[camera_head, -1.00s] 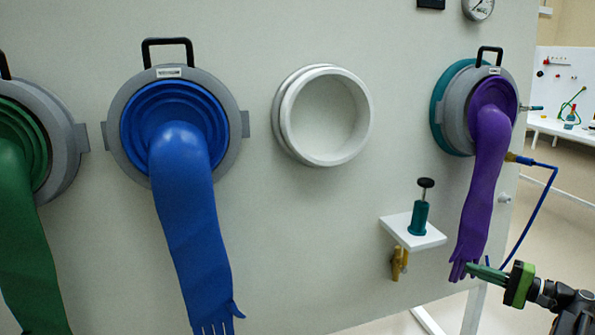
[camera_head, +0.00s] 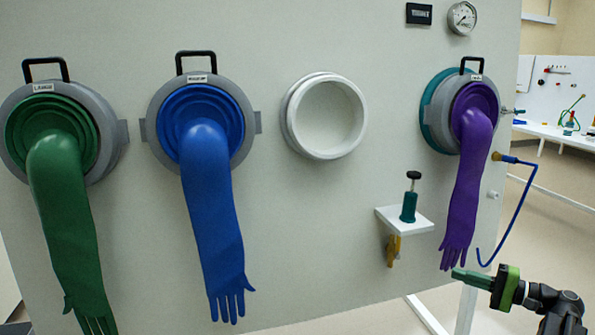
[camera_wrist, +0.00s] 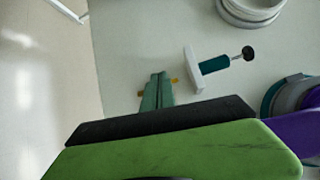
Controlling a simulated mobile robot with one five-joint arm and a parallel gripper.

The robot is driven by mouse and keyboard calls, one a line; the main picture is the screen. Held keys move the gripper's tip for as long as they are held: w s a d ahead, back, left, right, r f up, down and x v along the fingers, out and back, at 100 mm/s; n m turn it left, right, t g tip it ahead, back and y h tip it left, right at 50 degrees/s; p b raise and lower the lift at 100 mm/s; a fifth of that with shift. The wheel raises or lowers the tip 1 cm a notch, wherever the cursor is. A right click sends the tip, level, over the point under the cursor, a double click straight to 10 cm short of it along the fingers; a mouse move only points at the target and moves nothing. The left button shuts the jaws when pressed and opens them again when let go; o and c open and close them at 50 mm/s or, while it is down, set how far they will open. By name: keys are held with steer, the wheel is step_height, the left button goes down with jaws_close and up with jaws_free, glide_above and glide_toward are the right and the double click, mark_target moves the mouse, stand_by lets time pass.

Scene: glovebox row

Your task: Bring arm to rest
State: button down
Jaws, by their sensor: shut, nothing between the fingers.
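My gripper (camera_head: 472,277) is at the lower right in the head view, its green fingers pointing left. The fingers are together with nothing between them. It is below the purple glove (camera_head: 464,180) and apart from it, in front of the panel's lower right part. In the wrist view the closed green fingertips (camera_wrist: 157,92) point toward the grey panel, near the small white shelf (camera_wrist: 192,69). My dark arm runs off to the lower right in the head view.
The panel (camera_head: 330,230) carries a green glove (camera_head: 70,220), a blue glove (camera_head: 212,210) and an empty white port ring (camera_head: 324,116). A teal plunger (camera_head: 409,206) stands on the shelf (camera_head: 405,222). A blue hose (camera_head: 527,215) hangs at right. Open floor (camera_head: 560,235) lies right of the panel.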

steer(key=w+a+f+n+g+y, duration=0.1)
steer(key=w+a+n+g, duration=0.15)
steer(key=a, duration=0.65)
steer(key=w+a+f+n+g+y, duration=0.1)
steer(key=w+a+g, duration=0.15)
steer(key=a, duration=0.55)
steer(key=a+f+n+g+h, duration=0.15)
steer(key=a+f, duration=0.25)
steer(key=a, duration=0.5)
steer(key=a+f+n+g+h, duration=0.1)
steer(key=a+f+g, duration=0.25)
steer(key=a, duration=0.65)
steer(key=s+a+f+n+g+h, duration=0.2)
steer(key=s+a+f+h, duration=0.25)
steer(key=a+f, duration=0.25)
steer(key=s+d+f+n+h, duration=0.2)
steer(key=s+f+h, duration=0.2)
steer(key=f+h, duration=0.1)
steer(key=d+f+h, duration=0.1)
steer(key=d+h, duration=0.2)
steer(key=d, duration=0.4)
step_height(320, 180, up, 26)
steer(key=p, duration=2.6)
steer(key=shift+w+r+p, duration=0.25)
steer(key=shift+w+p, duration=0.1)
steer(key=shift+p, duration=0.05)
